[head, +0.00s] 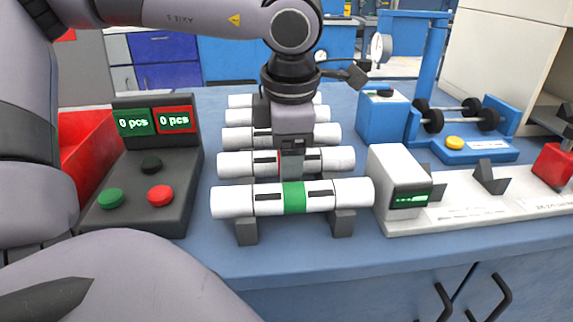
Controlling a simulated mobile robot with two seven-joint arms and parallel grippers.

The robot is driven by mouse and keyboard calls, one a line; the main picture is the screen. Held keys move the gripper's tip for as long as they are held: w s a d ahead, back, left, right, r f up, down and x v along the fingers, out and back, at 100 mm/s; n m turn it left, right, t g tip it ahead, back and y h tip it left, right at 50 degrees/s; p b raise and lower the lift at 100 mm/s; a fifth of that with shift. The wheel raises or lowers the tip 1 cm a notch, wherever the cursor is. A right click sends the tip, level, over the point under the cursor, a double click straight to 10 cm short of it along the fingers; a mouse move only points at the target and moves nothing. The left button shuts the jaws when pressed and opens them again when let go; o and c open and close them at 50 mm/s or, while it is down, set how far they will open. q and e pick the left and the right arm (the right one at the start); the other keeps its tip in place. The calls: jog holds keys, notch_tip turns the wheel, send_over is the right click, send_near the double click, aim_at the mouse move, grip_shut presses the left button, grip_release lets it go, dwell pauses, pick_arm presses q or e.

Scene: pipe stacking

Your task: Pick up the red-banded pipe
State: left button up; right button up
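Several white pipes lie in a row, one behind another, on dark grey supports. The nearest, a green-banded pipe (293,197), is in full view. The pipe just behind it (240,162) shows a thin sliver of red at its middle, beside my gripper, so it looks like the red-banded pipe; most of its band is hidden. My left gripper (292,165) points down over the middle of this pipe, its fingers at the band. I see it edge-on, so I cannot tell whether the fingers are closed on the pipe. My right gripper is not in view.
A control box (150,165) with buttons and "0 pcs" displays stands left, beside a red bin (85,150). Right are a small grey device (400,180) on a white base and a blue gauge stand (428,60). The front table strip (300,255) is clear.

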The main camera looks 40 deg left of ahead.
pick_arm(q)
jog(key=c, duration=1.2)
jog(key=shift+r, duration=0.15)
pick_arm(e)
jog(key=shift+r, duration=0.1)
pick_arm(q)
jog(key=shift+r, duration=0.3)
jog(key=shift+r+p, duration=2.9)
jog(key=shift+r, duration=6.75)
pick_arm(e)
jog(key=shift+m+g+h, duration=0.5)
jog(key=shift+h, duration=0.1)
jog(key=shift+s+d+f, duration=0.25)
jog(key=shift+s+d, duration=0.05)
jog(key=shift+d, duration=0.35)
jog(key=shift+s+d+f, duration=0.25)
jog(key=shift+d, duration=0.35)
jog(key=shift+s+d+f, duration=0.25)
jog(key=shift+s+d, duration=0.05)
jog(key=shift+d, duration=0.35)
